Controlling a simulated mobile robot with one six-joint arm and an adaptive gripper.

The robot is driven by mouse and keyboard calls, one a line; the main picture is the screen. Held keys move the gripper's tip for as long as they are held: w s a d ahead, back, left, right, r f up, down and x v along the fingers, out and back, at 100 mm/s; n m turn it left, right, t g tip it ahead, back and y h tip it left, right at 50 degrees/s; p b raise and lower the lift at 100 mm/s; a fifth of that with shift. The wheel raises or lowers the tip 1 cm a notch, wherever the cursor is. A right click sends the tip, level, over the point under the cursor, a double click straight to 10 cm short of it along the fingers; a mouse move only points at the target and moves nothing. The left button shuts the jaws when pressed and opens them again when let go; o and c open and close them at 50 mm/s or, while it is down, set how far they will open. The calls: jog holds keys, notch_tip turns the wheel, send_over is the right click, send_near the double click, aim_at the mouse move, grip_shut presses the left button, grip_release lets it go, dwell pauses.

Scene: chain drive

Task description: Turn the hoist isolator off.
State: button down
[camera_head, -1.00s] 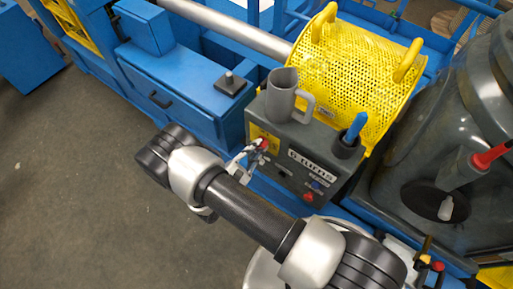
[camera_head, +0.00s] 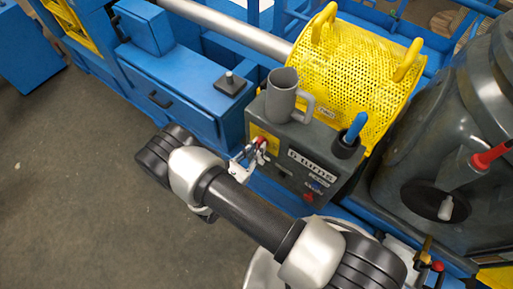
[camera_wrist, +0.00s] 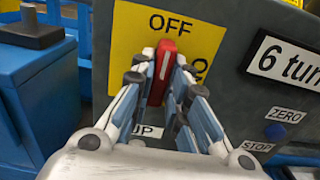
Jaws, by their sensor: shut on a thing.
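The isolator's red handle (camera_wrist: 162,68) sits on a yellow plate (camera_wrist: 128,32) in the wrist view. It stands nearly upright, tilted slightly, with its top end just under the word OFF. Another marking right of the handle is partly hidden by a finger. My gripper (camera_wrist: 162,62) is shut on the red handle, one fingertip on each side. The handle's lower part is partly covered by the fingers. In the head view my gripper (camera_head: 257,147) reaches the yellow plate (camera_head: 267,136) on the dark control box's front.
A grey mug (camera_head: 281,95) and a dark cup with a blue-handled tool (camera_head: 356,127) stand on the control box. The box front carries a "6 turns" label (camera_head: 312,163), a blue button and a red button (camera_head: 308,197). A yellow mesh guard (camera_head: 350,70) is behind.

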dwell(0.4)
jog(key=c, duration=1.6)
grip_release()
jog(key=shift+o, duration=0.2)
jog(key=v, duration=1.2)
